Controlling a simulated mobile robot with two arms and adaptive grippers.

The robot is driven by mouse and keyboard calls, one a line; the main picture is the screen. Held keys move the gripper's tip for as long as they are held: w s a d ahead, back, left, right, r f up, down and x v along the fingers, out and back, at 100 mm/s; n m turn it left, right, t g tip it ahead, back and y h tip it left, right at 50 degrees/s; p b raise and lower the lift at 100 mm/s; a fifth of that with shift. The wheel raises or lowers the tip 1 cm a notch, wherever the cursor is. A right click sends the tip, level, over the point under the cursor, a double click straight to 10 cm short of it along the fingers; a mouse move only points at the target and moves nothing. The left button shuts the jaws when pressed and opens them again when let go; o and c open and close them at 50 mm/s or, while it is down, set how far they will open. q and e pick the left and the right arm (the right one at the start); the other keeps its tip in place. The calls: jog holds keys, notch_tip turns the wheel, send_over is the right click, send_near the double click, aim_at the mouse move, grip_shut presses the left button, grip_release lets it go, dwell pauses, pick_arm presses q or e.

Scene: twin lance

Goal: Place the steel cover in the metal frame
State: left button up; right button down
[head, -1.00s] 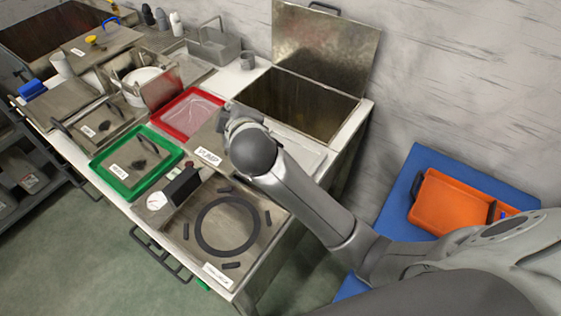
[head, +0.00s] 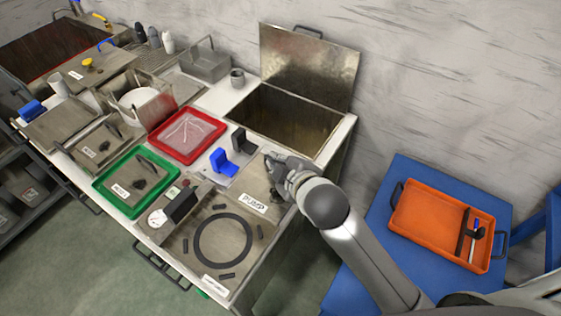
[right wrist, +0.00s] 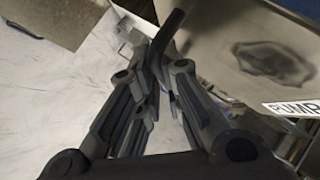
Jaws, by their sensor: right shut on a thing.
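The steel cover (head: 254,188), a flat grey plate with a PUMP label, is at the right part of the counter in the head view. My right gripper (head: 283,165) is shut on its dark handle. The right wrist view shows the handle (right wrist: 176,30) between my fingers (right wrist: 160,75) and the cover (right wrist: 240,45) with a dark smudge. I cannot tell whether the cover touches the surface below. No metal frame stands out clearly; the cover and my arm hide part of the counter there. My left gripper is not in view.
A blue block (head: 220,161) and a black block (head: 241,143) stand just behind the cover. A steel panel with a black ring (head: 199,240) lies in front. An open steel bin (head: 285,118) is behind. Red (head: 157,149) and green (head: 100,189) trays sit left. An orange tray (head: 425,225) lies right.

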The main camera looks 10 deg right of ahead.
jog(key=w+f, duration=0.2)
jog(key=w, duration=0.1)
jog(key=w+d+f+p, duration=0.1)
jog(key=w+f, duration=0.2)
jog(key=w, duration=0.1)
jog(key=w+d+f, duration=0.1)
jog(key=w+f, duration=0.2)
jog(key=w, duration=0.1)
jog(key=shift+w+d+f, duration=0.1)
jog(key=shift+f, duration=0.1)
jog(key=shift+f+p, duration=0.55)
jog(key=shift+f, duration=1.05)
jog(key=c, duration=1.6)
grip_release()
jog(key=shift+f, duration=0.1)
jog(key=shift+o, duration=0.2)
jog(key=v, duration=1.2)
jog(key=shift+d, duration=0.1)
